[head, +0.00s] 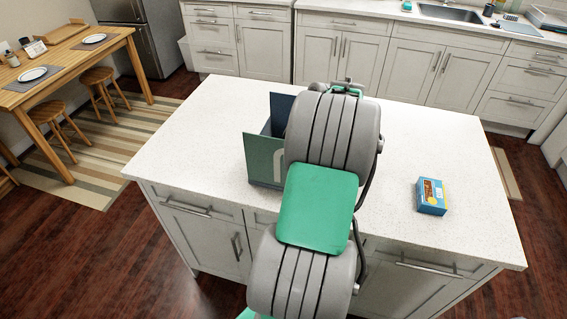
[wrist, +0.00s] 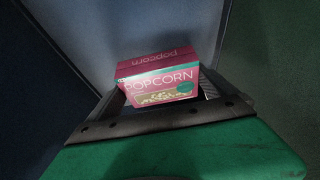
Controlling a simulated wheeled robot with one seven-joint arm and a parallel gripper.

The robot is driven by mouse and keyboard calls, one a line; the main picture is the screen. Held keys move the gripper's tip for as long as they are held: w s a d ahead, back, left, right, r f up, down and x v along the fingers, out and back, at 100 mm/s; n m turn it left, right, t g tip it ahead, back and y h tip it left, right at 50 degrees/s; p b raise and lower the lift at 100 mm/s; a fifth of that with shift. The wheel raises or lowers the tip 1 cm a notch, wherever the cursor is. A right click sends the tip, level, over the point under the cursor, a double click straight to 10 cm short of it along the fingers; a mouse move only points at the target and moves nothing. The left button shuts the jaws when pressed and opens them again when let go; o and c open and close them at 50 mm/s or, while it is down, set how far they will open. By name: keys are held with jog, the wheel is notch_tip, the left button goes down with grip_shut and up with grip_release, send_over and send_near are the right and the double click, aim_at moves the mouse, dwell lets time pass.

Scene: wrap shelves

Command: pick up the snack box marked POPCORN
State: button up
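The pink POPCORN snack box (wrist: 158,82) shows in the wrist view, inside a dark blue and green open-topped container. Its front with the lettering and its top face are visible. My gripper (wrist: 163,92) is open, its dark fingers close on the left and right of the box's lower part. A ribbed finger pad shows at the right; I cannot tell whether either finger touches the box. In the head view my arm hides the gripper and the snack box. The container (head: 264,160) shows there partly behind my arm.
The container stands on the white island counter (head: 400,135). Its tall walls surround the snack box closely. A blue and orange small box (head: 432,196) stands on the counter to the right. The counter between is clear.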

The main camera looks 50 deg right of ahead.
jog(key=c, duration=0.6)
jog(key=shift+c, duration=0.2)
